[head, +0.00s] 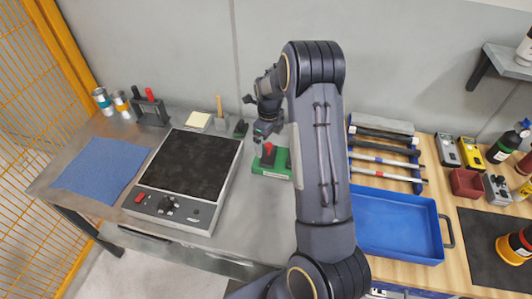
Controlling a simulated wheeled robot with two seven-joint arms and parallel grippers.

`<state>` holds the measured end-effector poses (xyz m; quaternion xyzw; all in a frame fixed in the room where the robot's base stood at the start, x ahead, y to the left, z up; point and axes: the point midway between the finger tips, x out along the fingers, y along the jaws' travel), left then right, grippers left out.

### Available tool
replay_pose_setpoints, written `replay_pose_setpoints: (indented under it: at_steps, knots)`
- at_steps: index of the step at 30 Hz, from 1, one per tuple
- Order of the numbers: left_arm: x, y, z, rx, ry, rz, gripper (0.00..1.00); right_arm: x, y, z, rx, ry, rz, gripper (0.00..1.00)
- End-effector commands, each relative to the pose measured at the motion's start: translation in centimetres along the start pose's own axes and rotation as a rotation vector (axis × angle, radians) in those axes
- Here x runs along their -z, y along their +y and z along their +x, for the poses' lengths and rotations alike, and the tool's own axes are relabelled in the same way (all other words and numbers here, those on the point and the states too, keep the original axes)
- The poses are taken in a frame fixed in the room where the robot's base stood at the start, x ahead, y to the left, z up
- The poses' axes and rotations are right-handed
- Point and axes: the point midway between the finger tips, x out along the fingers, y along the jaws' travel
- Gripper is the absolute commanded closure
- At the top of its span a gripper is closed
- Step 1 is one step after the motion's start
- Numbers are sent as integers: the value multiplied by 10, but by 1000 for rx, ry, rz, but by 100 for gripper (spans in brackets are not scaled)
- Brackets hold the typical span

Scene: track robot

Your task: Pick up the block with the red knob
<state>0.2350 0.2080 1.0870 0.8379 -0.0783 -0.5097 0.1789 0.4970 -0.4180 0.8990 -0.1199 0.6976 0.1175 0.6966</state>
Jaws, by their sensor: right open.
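A green block with a red knob (259,168) stands on the grey bench near the middle of the head view. Its red knob points up, and a dark part sits beside the knob. My right arm partly covers the block's right side. My right gripper (263,140) is just above the knob, fingers pointing down. It is open and small in the view; I cannot tell whether the fingers touch the knob. My left gripper is not in view.
A black-topped device (190,165) with control knobs stands left of the block, beside a blue mat (101,166). A small dark-green block (241,129) stands behind. A blue tray (398,225) lies at right. Bare bench lies in front of the block.

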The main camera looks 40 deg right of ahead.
Motion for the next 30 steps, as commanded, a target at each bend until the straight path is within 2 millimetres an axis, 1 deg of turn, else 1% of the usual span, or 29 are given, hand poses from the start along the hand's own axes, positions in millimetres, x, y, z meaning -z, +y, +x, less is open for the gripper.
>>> replay_pose_setpoints:
  at_steps: [1, 6, 13, 16, 22, 30]
  knots:
    - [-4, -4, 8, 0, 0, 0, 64, 1, 0, 12, -1, 1, 1, 0]
    - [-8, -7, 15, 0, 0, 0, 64, 0, 0, 24, -2, 0, -1, 0]
    - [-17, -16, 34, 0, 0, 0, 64, -1, 0, 60, -2, 0, -3, 0]
    - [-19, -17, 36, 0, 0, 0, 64, -1, 0, 66, -2, -1, -2, 0]
    - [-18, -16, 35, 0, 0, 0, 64, -1, 1, 64, -2, -1, -3, 0]
    - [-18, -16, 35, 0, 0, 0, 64, -1, 1, 64, -1, -1, -3, 35]
